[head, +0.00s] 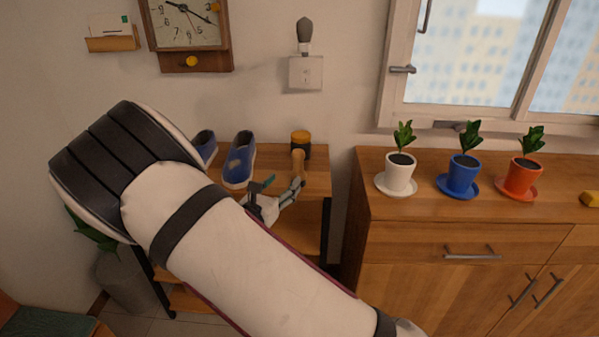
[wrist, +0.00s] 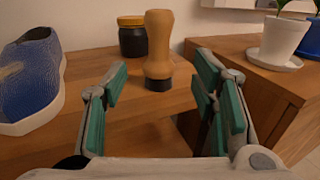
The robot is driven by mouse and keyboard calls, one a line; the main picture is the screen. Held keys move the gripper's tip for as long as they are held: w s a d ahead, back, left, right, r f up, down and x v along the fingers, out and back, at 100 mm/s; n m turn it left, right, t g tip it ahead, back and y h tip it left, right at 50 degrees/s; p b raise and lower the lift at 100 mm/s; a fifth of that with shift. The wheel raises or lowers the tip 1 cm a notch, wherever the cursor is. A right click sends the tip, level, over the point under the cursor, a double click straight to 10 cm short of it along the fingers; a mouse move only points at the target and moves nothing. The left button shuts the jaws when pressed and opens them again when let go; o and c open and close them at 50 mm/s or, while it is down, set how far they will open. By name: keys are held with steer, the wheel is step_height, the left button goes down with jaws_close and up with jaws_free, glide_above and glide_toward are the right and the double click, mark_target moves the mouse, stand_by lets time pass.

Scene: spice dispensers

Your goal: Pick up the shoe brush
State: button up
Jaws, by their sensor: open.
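The shoe brush (wrist: 159,45) has a tan wooden handle and a dark base, and stands upright on the wooden shelf top. In the head view the brush (head: 298,163) is just beyond my gripper (head: 284,188), and a finger overlaps its lower part. In the wrist view my gripper (wrist: 161,85) is open and empty, its green-padded fingers spread to either side below the brush. The brush appears ahead of the fingertips, roughly centred between them. I cannot tell the exact gap.
A dark jar with a yellow lid (wrist: 131,36) stands behind the brush. A blue shoe (wrist: 32,80) is to the left, with a second shoe (head: 205,147) beyond it. A higher wooden cabinet (wrist: 265,76) with potted plants is close on the right.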

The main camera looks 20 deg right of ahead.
mark_target(296, 167)
steer(key=b+x, duration=0.1)
steer(key=x, duration=0.9)
steer(key=shift+w+d, duration=0.1)
steer(key=shift+w, duration=0.05)
steer(key=shift+r, duration=0.1)
jaws_close()
